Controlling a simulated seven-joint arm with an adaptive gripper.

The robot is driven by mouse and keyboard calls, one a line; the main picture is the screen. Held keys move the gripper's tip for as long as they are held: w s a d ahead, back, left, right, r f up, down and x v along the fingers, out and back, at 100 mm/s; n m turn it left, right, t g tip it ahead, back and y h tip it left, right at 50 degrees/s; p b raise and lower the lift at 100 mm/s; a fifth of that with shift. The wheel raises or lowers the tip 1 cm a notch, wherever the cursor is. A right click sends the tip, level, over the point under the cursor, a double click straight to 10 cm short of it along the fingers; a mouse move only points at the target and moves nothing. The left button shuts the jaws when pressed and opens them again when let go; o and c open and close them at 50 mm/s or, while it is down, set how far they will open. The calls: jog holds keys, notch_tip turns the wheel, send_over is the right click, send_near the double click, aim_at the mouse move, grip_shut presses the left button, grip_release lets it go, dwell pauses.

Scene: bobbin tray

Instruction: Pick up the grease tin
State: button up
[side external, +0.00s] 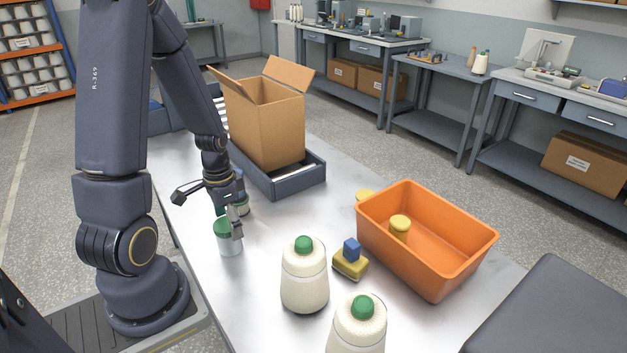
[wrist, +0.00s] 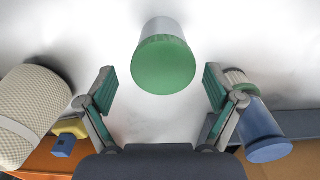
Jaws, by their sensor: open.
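A pale cylindrical tin with a green lid (side external: 229,243) stands upright on the metal table; I take it for the grease tin. In the wrist view the green-lidded tin (wrist: 165,65) is centred, just beyond the fingertips. My gripper (wrist: 161,86) is open, one finger to each side of the lid's line, with nothing held. In the side view my gripper (side external: 228,212) is low over the table, close to the tin and partly covering it. From that view I cannot tell whether a finger touches it.
Cream cones with green caps (side external: 304,278), a yellow block with a blue piece (side external: 350,262), and an orange bin (side external: 440,275) are to the right.

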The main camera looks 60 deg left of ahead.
jog(key=f, duration=0.4)
jog(key=shift+s+a+f, duration=0.15)
jog(key=shift+s+f, duration=0.1)
jog(key=shift+f, duration=0.1)
jog(key=c, duration=1.4)
jog(key=shift+r, duration=0.1)
